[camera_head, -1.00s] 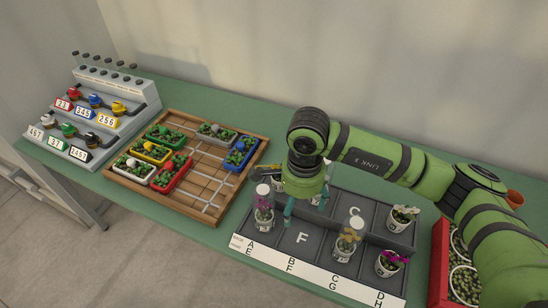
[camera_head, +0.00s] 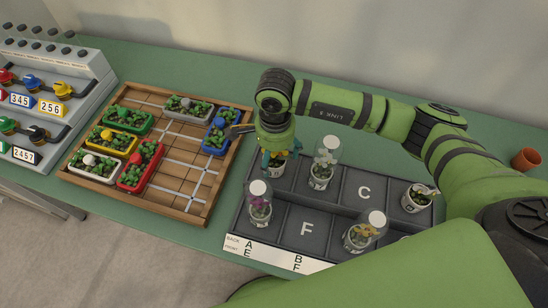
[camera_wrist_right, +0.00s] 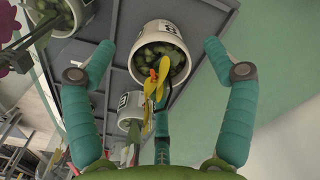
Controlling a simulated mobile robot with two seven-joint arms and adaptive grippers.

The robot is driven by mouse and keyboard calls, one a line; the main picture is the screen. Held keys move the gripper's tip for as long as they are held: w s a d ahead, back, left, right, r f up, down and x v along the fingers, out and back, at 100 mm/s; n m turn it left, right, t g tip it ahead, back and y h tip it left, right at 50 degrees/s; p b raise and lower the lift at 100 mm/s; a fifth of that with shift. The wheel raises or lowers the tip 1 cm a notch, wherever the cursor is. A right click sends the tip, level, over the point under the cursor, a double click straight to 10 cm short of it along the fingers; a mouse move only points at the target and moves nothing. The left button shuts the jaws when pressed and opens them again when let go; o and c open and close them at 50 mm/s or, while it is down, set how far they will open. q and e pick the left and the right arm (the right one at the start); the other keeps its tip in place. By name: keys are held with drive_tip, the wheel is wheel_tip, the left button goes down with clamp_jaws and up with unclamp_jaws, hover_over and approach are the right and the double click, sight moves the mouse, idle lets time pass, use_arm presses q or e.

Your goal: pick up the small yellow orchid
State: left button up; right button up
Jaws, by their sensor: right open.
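The small yellow orchid (camera_wrist_right: 155,78) stands uncovered in a white pot (camera_wrist_right: 160,50) in the right wrist view, with green leaves at the pot's rim. My right gripper (camera_wrist_right: 158,88) is open, with a teal finger on either side of the pot and a third below it; the side fingers are apart from the pot. In the head view the gripper (camera_head: 274,157) is over the back left of the dark tray (camera_head: 307,228). It hides most of the yellow flower, and part of the pot (camera_head: 278,171) shows beneath. My left gripper is not in view.
Close by stand glass-domed pots: a pink orchid (camera_head: 260,204), a white one (camera_head: 322,167) and another yellowish one (camera_head: 366,231). An uncovered white orchid (camera_head: 419,196) is at right. A wooden planter frame (camera_head: 186,205) lies left. My arm covers the tray's front right.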

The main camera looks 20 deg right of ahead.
sight(275, 161)
drive_tip(key=shift+f+p, duration=0.35)
drive_tip(key=shift+f, duration=1.2)
drive_tip(key=c, duration=1.4)
drive_tip(key=shift+r, duration=0.15)
